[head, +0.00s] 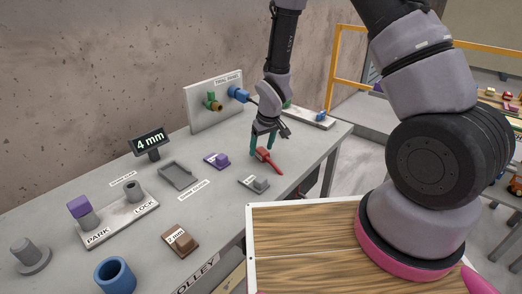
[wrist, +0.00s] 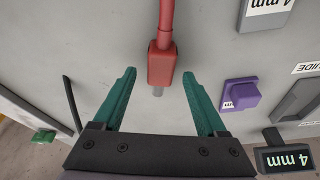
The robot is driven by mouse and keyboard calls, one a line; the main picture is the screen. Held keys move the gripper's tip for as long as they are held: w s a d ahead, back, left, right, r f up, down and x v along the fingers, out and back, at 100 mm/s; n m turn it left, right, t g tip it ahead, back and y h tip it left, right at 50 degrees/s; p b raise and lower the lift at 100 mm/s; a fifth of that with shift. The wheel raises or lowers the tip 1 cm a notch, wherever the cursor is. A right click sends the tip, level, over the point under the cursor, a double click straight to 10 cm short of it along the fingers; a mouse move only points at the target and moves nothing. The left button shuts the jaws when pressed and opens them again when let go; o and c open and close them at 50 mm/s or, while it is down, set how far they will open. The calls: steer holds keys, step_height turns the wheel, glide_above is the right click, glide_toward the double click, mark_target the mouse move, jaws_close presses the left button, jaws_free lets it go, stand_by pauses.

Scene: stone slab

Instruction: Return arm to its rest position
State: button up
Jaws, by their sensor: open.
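My gripper (head: 263,150) is over the grey trolley top in the head view, with its green fingers spread. In the wrist view my gripper (wrist: 159,74) is open and empty.
A purple block (head: 217,160), a grey block (head: 255,183) and a grey tray (head: 181,176) are nearby. A panel with green and blue fittings (head: 214,102) stands behind. The PARK/LOCK plate (head: 118,222), brown 2 mm block (head: 180,243) and blue cup (head: 115,275) are at left.

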steer(key=s+d+r+m+t, duration=0.15)
steer(key=d+r, duration=0.25)
steer(key=r, duration=0.6)
steer(key=s+d+r+m, duration=0.2)
steer(key=d+r, duration=0.2)
steer(key=r, duration=0.6)
steer(key=s+d+r+m+t, duration=0.15)
steer(key=d+r, duration=0.25)
steer(key=r, duration=0.6)
steer(key=s+d+r+m, duration=0.2)
steer(key=s+d+r, duration=0.1)
steer(key=s+r, duration=0.3)
steer(key=s+d+r+m+t, duration=0.1)
steer(key=s+d+r+m, duration=0.1)
steer(key=s+r, duration=0.3)
steer(key=s+d, duration=0.1)
steer(key=s, duration=0.2)
steer(key=shift+s+d+r+m, duration=0.25)
steer(key=shift+s+r+m, duration=0.05)
steer(key=shift+r+m, duration=0.1)
